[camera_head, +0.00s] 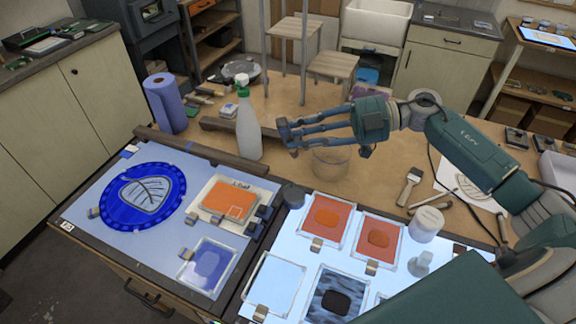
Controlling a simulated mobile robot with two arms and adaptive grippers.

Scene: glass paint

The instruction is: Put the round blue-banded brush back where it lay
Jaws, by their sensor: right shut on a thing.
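My right gripper (284,132) reaches in from the right and points left, above the table behind the light panels. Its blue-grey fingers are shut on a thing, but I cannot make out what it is. No round blue-banded brush shows clearly anywhere. A flat brush with a pale handle (409,187) lies on the wooden table, right of the gripper. A thin wooden tool (432,200) lies just right of it; I cannot tell what it is. My left gripper is not in view.
A white bottle with a green cap (247,130) stands left of the gripper. A clear jar (330,162) stands below its wrist. A blue paper roll (165,103) is at left. Painted glass squares (328,218) lie on the lit panel. Bare table (385,165) lies right of the jar.

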